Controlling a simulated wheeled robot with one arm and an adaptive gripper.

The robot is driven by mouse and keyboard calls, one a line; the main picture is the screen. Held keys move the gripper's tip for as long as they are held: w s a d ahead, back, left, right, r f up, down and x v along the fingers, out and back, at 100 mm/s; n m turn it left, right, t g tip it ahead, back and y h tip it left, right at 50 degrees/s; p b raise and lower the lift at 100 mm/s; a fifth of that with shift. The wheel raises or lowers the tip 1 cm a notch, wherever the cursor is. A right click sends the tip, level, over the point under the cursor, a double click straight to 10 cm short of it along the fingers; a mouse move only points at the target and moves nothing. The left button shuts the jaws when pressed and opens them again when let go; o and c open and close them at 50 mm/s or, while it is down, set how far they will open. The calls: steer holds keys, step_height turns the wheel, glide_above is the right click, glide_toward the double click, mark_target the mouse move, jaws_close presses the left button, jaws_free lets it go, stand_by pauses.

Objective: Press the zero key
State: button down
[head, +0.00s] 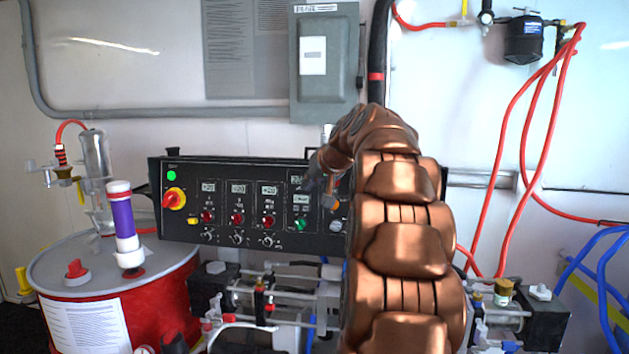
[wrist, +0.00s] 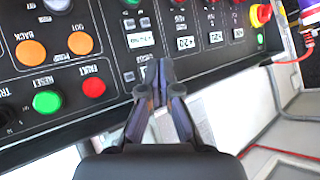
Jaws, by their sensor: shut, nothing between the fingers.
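The black control panel (head: 260,225) stands behind the drum and pumps in the head view, and it fills much of the wrist view (wrist: 110,63). No label reading zero is legible, so I cannot tell which key is the zero key. My gripper (wrist: 159,68) is shut and empty, its fingertips together in front of the panel below a small display (wrist: 140,39). I cannot tell whether the tips touch the panel. In the head view my arm hides the right part of the panel and most of the gripper.
The wrist view shows a green RESET button (wrist: 46,101), a red FAULT button (wrist: 93,88) and two orange buttons (wrist: 30,52) left of the fingers. A red drum (head: 180,290) stands at left. Red hoses (head: 500,150) hang at right. A grey box (head: 325,65) is above the panel.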

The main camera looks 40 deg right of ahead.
steer(key=w+d+f+p, duration=0.1)
steer(key=w+d+p, duration=0.1)
steer(key=w+d, duration=0.2)
steer(key=shift+d+f, duration=0.15)
steer(key=shift+d, duration=0.7)
stand_by(0.9)
steer(key=shift+w+d, duration=0.2)
steer(key=shift+d, duration=0.1)
steer(key=shift+w+d+f, duration=0.15)
steer(key=shift+d, duration=0.2)
stand_by(1.8)
steer(key=shift+f, duration=0.1)
steer(key=shift+s+a+f+b, duration=0.1)
steer(key=shift+s+a+b, duration=0.15)
steer(key=shift+a+b, duration=0.15)
stand_by(0.3)
